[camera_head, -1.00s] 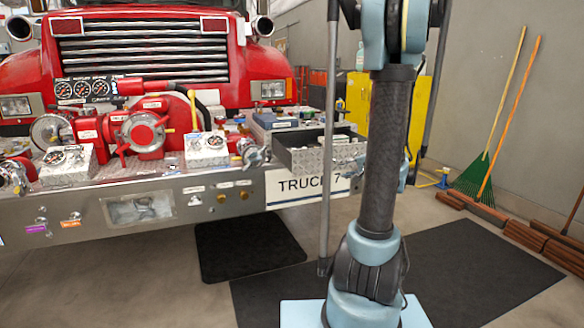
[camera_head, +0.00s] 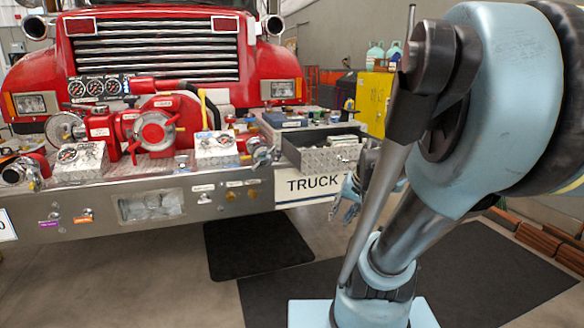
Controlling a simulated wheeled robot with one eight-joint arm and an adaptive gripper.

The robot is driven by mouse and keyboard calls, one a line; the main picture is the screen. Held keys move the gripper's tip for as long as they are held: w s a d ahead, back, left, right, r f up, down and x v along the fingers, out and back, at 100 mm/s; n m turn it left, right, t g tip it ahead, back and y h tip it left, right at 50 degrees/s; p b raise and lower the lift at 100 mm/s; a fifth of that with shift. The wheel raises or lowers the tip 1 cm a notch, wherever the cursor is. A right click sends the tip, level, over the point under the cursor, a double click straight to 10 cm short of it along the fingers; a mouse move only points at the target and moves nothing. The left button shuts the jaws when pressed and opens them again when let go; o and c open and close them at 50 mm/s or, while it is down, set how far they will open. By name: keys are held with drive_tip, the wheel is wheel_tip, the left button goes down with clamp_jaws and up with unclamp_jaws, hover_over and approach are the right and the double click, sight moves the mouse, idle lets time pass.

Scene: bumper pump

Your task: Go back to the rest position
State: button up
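My gripper (camera_head: 344,211) hangs in front of the right end of the truck's bumper, just below and right of the open drawer. It is small in the view and partly behind my arm, but its fingers look apart, with nothing seen between them. My arm is folded, with a large blue joint close to the camera at the right. The red truck (camera_head: 150,50) stands behind, its metal bumper (camera_head: 160,205) carrying a red pump (camera_head: 152,130) with gauges.
An open metal drawer unit (camera_head: 318,160) sits at the bumper's right end. Small gauge boxes (camera_head: 80,163) stand on the bumper. A yellow cabinet (camera_head: 372,103) is behind. Dark mats (camera_head: 255,245) lie on the clear floor. Bricks (camera_head: 545,247) lie at the right.

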drive_tip(key=s+d+f+n+g+h, duration=0.2)
drive_tip(key=s+d+h, duration=0.1)
drive_tip(key=s, duration=0.7)
drive_tip(key=shift+d+f+n, duration=0.2)
drive_tip(key=shift+f+n, duration=0.2)
drive_tip(key=shift+w+f, duration=0.2)
drive_tip(key=shift+w, duration=0.25)
drive_tip(key=shift+o, duration=0.3)
drive_tip(key=shift+s, duration=0.1)
